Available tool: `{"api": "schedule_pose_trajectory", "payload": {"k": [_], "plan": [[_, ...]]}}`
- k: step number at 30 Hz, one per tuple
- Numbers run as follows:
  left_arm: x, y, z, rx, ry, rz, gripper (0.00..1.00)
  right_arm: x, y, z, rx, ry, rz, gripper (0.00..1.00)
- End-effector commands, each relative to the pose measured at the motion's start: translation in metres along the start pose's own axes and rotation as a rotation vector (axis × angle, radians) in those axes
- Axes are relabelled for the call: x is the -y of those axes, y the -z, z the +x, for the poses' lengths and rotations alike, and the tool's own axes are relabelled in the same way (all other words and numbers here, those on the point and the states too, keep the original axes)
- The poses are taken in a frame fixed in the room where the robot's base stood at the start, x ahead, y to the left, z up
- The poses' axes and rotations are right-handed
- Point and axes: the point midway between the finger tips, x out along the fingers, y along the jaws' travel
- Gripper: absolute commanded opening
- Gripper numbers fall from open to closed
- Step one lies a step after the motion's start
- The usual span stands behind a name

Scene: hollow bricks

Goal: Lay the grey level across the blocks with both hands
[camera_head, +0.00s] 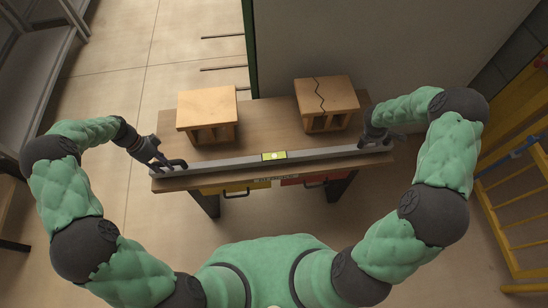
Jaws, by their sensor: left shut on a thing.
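The long grey level (225,162) with a yellow-green vial window (274,156) runs along the front edge of the table, in front of the blocks. I cannot tell whether it touches the tabletop. Two tan hollow blocks stand behind it: the left block (207,107) and the right block (325,94), which has a dark crack line on top. My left gripper (176,164) is shut on the level near its left end. My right gripper (384,140) is at the level's right end; its fingers are too small and dark to read.
The wooden table (266,117) has bare room between the two blocks. Yellow and red drawer fronts with handles show under its front edge. A grey wall or panel stands behind the table. A yellow rack (503,220) is at the right, grey shelving (35,70) at the left.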

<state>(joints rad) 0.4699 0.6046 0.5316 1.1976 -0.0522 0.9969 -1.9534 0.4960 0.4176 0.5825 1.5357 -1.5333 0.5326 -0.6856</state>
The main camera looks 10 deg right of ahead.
Motion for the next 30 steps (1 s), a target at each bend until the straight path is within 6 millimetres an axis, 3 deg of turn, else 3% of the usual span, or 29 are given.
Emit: {"api": "schedule_pose_trajectory", "payload": {"k": [13, 30], "plan": [[-0.001, 0.002, -0.008, 0.001, 0.003, -0.001, 0.0, -0.002, -0.004, -0.007, 0.003, -0.002, 0.003, 0.0], [-0.008, 0.017, -0.042, 0.001, 0.003, -0.002, 0.0, -0.01, -0.019, -0.041, 0.003, -0.003, 0.003, 0.0]]}}
